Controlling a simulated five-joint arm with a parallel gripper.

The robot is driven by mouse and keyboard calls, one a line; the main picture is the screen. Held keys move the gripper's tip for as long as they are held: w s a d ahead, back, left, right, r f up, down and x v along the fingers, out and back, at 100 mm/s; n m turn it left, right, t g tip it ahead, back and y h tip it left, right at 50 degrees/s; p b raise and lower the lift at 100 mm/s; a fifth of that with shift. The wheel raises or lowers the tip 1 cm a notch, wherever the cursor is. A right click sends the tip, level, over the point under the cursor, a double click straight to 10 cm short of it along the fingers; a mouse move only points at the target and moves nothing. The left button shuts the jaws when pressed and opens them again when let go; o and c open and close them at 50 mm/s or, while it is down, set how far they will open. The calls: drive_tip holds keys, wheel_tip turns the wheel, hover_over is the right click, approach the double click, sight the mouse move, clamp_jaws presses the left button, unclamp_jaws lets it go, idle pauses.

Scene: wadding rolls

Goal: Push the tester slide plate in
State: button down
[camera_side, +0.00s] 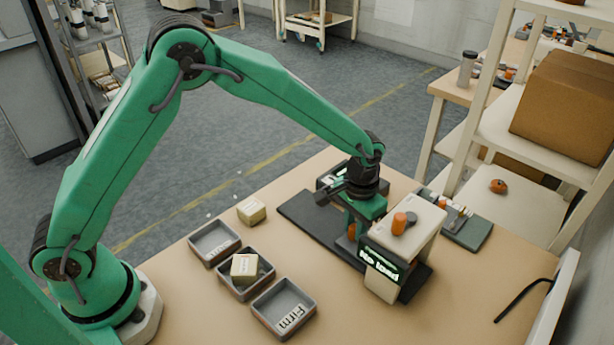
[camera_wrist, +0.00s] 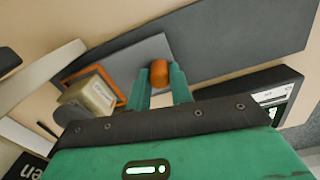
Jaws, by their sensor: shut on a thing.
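The tester (camera_side: 412,236) is a cream housing with an orange knob on top and a lit "No load" display, standing on a long dark base (camera_side: 306,218). In the wrist view the slide plate (camera_wrist: 150,48) is a grey sheet over the dark base (camera_wrist: 225,40), with an orange upright knob (camera_wrist: 159,72). My gripper (camera_wrist: 161,84) has its two green fingers around this knob, shut on it. A cream block (camera_wrist: 92,96) lies beside an orange frame (camera_wrist: 108,80) left of the fingers, near the tester. In the side view my gripper (camera_side: 352,232) is low, left of the tester; its fingertips are mostly hidden.
Grey trays stand front left: an empty one (camera_side: 201,253), one (camera_side: 263,285) holding a cream block (camera_side: 244,267), and one marked "Firm" (camera_side: 261,313). Another cream block (camera_side: 251,210) lies behind them. Shelves are right.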

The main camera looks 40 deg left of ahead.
drive_tip(key=shift+d, duration=0.3)
drive_tip(key=c, duration=1.3)
unclamp_jaws()
drive_tip(key=shift+o, duration=0.2)
drive_tip(key=shift+a+r, duration=0.1)
drive_tip(key=shift+r, duration=0.1)
wheel_tip(320, 180, up, 7)
drive_tip(key=shift+r, duration=0.25)
